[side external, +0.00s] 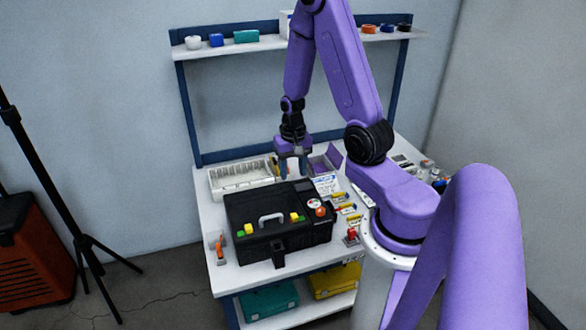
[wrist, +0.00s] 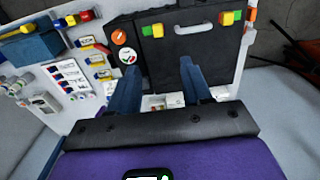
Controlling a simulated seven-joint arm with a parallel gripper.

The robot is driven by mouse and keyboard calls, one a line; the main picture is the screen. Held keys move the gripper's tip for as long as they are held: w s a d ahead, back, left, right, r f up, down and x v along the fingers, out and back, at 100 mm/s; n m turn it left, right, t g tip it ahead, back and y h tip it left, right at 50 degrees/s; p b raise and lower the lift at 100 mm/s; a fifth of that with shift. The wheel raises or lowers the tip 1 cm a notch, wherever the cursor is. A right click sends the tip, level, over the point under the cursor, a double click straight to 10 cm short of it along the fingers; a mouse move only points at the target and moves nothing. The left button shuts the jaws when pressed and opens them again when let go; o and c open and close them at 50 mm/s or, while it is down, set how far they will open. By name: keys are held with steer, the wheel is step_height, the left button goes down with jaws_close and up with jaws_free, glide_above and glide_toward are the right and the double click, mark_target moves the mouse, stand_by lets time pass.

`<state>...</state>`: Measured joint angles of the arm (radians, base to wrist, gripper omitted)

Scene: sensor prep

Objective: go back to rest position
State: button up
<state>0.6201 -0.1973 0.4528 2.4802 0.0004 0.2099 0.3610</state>
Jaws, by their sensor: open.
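My gripper (side external: 293,165) is above the back part of the workbench, behind the black case, pointing down. In the wrist view its two blue fingers (wrist: 190,75) are spread apart with nothing held between them. My purple arm reaches over from the right. The black case (side external: 258,248) has a grey handle and green and yellow blocks on its lid. The case also shows in the wrist view (wrist: 215,55), beyond the fingers.
A white bin (side external: 226,188) stands at the back left of the white workbench (side external: 208,222). A shelf (side external: 272,42) with small items is behind. Small parts and labels lie right of the case. A tripod (side external: 48,180) and an orange case (side external: 30,255) stand at left.

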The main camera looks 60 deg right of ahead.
stand_by(0.3)
steer(key=a+r+n, duration=0.4)
steer(key=a+n, duration=0.1)
steer(key=a, duration=0.2)
steer(key=a+r+n, duration=0.4)
steer(key=a+n, duration=0.1)
steer(key=a, duration=0.2)
steer(key=s+a+r+n, duration=0.4)
steer(key=s+n, duration=0.1)
steer(key=s, duration=0.3)
steer(key=s+a+r+n, duration=0.3)
steer(key=s+a+n, duration=0.1)
steer(key=s+n, duration=0.2)
steer(key=shift+s+a+r+n, duration=0.3)
steer(key=shift+s+r, duration=0.05)
steer(key=shift+s, duration=0.55)
